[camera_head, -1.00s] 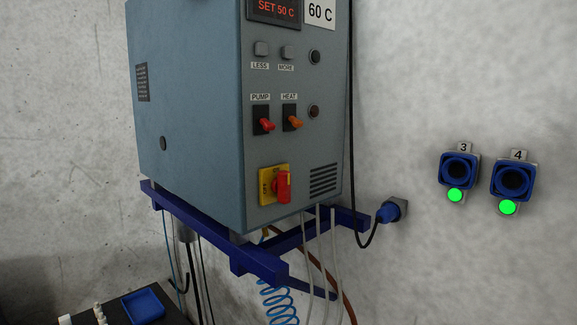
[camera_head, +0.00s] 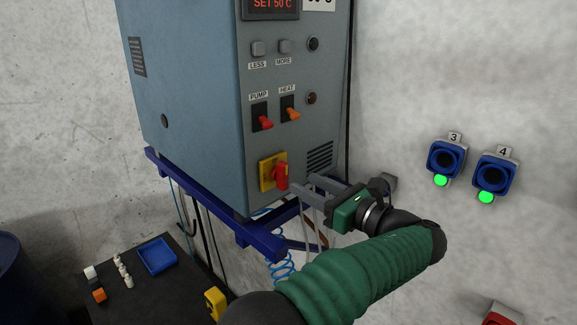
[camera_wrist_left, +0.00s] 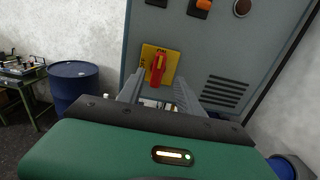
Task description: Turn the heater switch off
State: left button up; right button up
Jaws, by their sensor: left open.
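The heater is a blue-grey box (camera_head: 190,95) on the wall with a SET 50 C display. Its HEAT switch (camera_head: 291,114) has an orange lever, right of the red PUMP switch (camera_head: 264,123). The orange lever also shows at the top edge of the wrist view (camera_wrist_left: 204,4). Below is a red rotary switch (camera_head: 281,177) on a yellow plate, its handle roughly upright. My left gripper (camera_head: 304,184) is open and empty, just right of and slightly below the rotary switch. In the wrist view the red handle (camera_wrist_left: 157,70) appears ahead, beyond the fingers. My right gripper is not in view.
A blue bracket (camera_head: 215,208) carries the box, with hoses and cables hanging below. Wall sockets 3 (camera_head: 446,160) and 4 (camera_head: 494,176) with green lights are at right. A dark table with a blue tray (camera_head: 157,256) is at lower left. A blue drum (camera_wrist_left: 75,84) stands left.

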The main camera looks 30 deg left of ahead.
aim_at(287, 174)
pick_arm(q)
jog(key=p+x, duration=0.1)
jog(key=x, duration=0.1)
jog(key=p+x, duration=0.1)
jog(key=x, duration=0.2)
jog(key=shift+a+r, duration=0.25)
jog(key=shift+a, duration=0.1)
jog(key=shift+w+a+f, duration=0.1)
jog(key=shift+a, duration=0.2)
jog(key=shift+d, duration=0.1)
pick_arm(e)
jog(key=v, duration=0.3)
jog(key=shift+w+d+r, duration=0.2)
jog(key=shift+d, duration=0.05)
pick_arm(q)
jog(key=shift+w+d, duration=0.1)
jog(key=shift+w, duration=0.05)
jog(key=shift+c, duration=0.3)
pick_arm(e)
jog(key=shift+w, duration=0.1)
pick_arm(q)
jog(key=shift+f, duration=0.1)
jog(key=c, duration=0.5)
grip_shut()
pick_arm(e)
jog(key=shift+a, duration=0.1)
